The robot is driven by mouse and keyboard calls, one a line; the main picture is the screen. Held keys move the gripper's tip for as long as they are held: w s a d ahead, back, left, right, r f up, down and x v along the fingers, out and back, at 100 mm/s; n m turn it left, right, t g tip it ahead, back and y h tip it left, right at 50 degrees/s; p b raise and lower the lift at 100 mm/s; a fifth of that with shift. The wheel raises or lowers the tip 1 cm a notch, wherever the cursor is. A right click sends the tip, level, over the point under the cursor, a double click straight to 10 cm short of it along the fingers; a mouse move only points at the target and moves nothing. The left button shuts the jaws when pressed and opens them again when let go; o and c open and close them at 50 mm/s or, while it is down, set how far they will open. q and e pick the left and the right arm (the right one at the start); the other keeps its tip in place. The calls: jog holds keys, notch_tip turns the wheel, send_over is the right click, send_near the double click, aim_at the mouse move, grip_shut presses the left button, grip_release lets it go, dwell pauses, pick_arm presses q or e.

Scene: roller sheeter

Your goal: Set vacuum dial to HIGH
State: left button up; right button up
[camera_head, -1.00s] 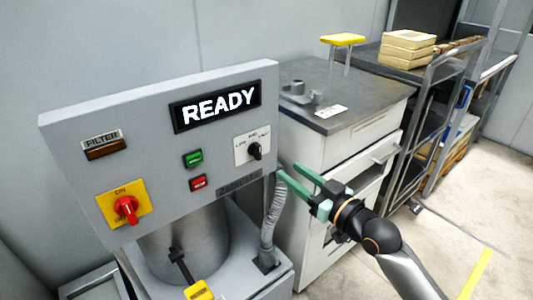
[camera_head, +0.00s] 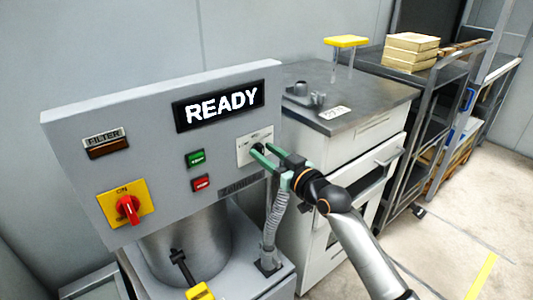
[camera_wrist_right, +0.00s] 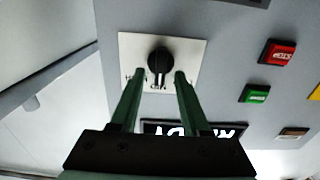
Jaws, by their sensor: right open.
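The vacuum dial (camera_wrist_right: 160,62) is a black knob on a white label plate (camera_wrist_right: 128,50) with small lettering too fine to read surely. In the head view the plate (camera_head: 243,152) sits at the right end of the grey panel, and the knob is partly hidden by my fingers. My right gripper (camera_head: 262,151) is at the dial with its green fingers apart. In the wrist view the right gripper (camera_wrist_right: 156,80) has one fingertip on each side of the knob, with visible gaps. My left gripper is not in view.
The panel (camera_head: 130,110) carries a READY display (camera_head: 220,106), a green button (camera_head: 194,159), a red button (camera_head: 201,183) and a red switch on a yellow plate (camera_head: 127,209). A grey hose (camera_head: 273,225) hangs below the dial. A white cabinet (camera_head: 345,170) stands to the right.

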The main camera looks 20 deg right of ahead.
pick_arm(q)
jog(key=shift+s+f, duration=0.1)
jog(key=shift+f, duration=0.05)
pick_arm(e)
grip_shut()
dwell(0.5)
jog(key=shift+r+m+p, duration=0.15)
jog(key=shift+m+p, duration=0.35)
jog(key=shift+p, duration=0.1)
pick_arm(q)
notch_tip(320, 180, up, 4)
jog(key=p, duration=0.4)
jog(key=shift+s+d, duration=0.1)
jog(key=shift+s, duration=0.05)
pick_arm(e)
jog(key=m, duration=0.8)
jog(key=shift+w+d+f, duration=0.15)
jog(key=shift+d+f, duration=0.15)
jog(key=shift+d, duration=0.1)
